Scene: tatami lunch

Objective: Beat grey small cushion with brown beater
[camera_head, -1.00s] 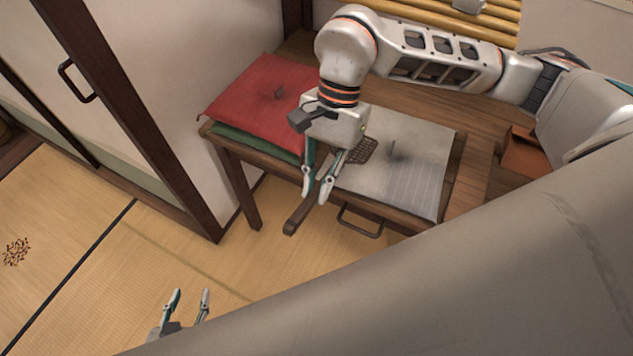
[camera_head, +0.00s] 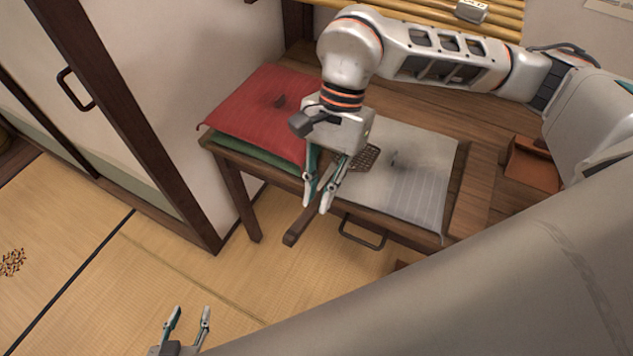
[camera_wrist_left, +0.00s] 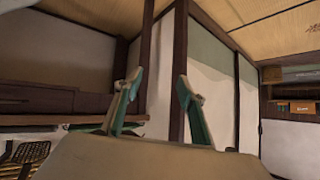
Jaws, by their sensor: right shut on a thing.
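The grey small cushion (camera_head: 425,185) lies flat on the right of the low wooden table in the head view, with a dark smudge near its middle. The brown beater (camera_head: 298,226) has its handle sticking out past the table's front edge. Its lattice head (camera_head: 367,157) is at the cushion's left edge; I cannot tell whether it touches. My right gripper (camera_head: 317,206) is shut on the beater's handle and hides part of it. My left gripper (camera_head: 189,314) is open and empty, low over the tatami; its fingers also show in the left wrist view (camera_wrist_left: 159,83).
A red cushion (camera_head: 262,110) lies on a green one (camera_head: 258,151) at the table's left, close to the wall. A brown box (camera_head: 532,165) stands right of the grey cushion. A slatted yellow shelf (camera_head: 425,12) is behind. Open tatami (camera_head: 130,270) lies in front.

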